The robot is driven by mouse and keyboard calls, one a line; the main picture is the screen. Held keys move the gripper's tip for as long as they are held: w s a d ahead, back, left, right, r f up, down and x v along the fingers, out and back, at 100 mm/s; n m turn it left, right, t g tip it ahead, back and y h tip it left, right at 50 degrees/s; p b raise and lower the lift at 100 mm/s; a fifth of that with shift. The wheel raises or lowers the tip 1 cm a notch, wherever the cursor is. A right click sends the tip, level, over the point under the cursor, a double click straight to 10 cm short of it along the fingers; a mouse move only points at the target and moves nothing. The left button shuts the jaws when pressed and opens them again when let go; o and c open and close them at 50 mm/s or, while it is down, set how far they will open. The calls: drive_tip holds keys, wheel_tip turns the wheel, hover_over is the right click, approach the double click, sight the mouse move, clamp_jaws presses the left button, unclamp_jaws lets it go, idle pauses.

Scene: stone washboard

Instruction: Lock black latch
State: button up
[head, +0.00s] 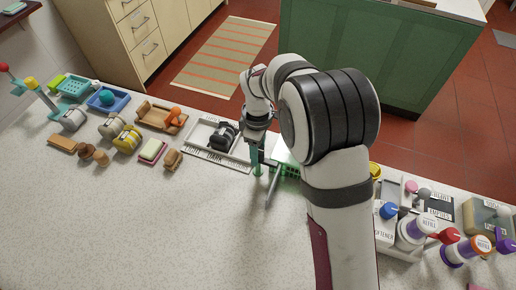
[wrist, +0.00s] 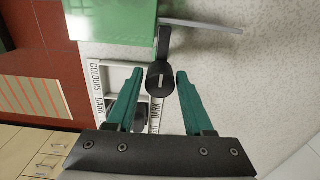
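A black latch-like piece (wrist: 160,80) shows in the wrist view, with a rounded end bearing a pale slot and a dark stem running up toward a green box (wrist: 112,20). My gripper (wrist: 159,76) is open, its two teal fingers on either side of the rounded end. I see gaps on both sides and no clear contact. In the head view my gripper (head: 263,166) points down beside the green box (head: 290,169), which is partly hidden by my arm. The latch cannot be made out clearly there.
A white labelled tray (head: 205,155) holding a dark bundle (head: 224,136) lies left of my gripper. Bottles (head: 412,232) stand at the right. Sponges, brushes and rolls crowd the left. The front counter (head: 150,230) is clear.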

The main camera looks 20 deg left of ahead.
drive_tip(key=shift+o, duration=1.2)
wheel_tip(320, 180, up, 16)
drive_tip(key=shift+f, duration=0.1)
drive_tip(key=s+d+r+m, duration=0.1)
drive_tip(key=s+d+m, duration=0.1)
drive_tip(key=d+m, duration=0.25)
drive_tip(key=s+d+r+m, duration=0.2)
drive_tip(key=s+d+m, duration=0.1)
drive_tip(key=d, duration=0.3)
drive_tip(key=s+d+f+m+y, duration=0.1)
drive_tip(key=s+d+f+m, duration=0.1)
drive_tip(key=s+d+m, duration=0.3)
drive_tip(key=s+d+f+m, duration=0.3)
drive_tip(key=s+d+m, duration=0.3)
drive_tip(key=s+m, duration=0.5)
drive_tip(key=shift+s+d+f+y, duration=0.2)
drive_tip(key=shift+s+y, duration=0.2)
drive_tip(key=shift+s, duration=0.85)
